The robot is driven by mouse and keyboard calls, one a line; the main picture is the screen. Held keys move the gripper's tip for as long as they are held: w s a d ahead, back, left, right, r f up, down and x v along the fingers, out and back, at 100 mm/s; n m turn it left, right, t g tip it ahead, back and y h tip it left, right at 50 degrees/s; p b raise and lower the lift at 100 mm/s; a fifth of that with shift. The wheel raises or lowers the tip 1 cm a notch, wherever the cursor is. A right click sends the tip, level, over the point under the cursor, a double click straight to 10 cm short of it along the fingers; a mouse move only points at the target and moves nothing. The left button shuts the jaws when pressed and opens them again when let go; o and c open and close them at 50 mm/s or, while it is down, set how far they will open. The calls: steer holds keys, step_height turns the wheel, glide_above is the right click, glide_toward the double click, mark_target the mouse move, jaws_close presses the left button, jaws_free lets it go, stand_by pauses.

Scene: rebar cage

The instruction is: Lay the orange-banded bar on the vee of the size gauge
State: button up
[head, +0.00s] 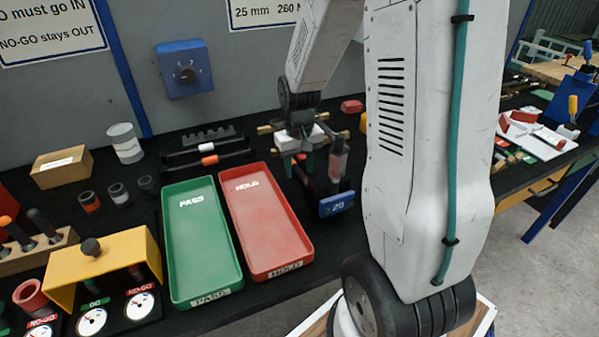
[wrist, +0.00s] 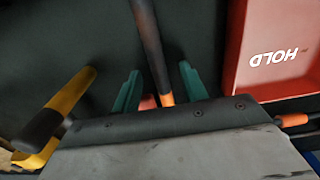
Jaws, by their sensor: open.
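My gripper (head: 300,163) is over the dark bench, right of the HOLD tray. In the wrist view my gripper (wrist: 160,88) has its two teal fingers apart. A dark bar with an orange band (wrist: 167,99) runs between them, with visible gaps on both sides. In the head view my gripper and wrist hide most of this spot. A blue plate marked 25 (head: 337,203) stands just right of and nearer than my gripper. It may belong to the size gauge; I cannot make out a vee. Another bar with an orange band (head: 209,160) lies on a dark rack.
A green PASS tray (head: 205,275) and a red HOLD tray (head: 275,245) lie empty to the left. A yellow bridge (head: 100,262) with dials is farther left. A yellow piece with a dark end (wrist: 70,100) lies beside the fingers in the wrist view.

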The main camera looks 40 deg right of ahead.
jaws_close()
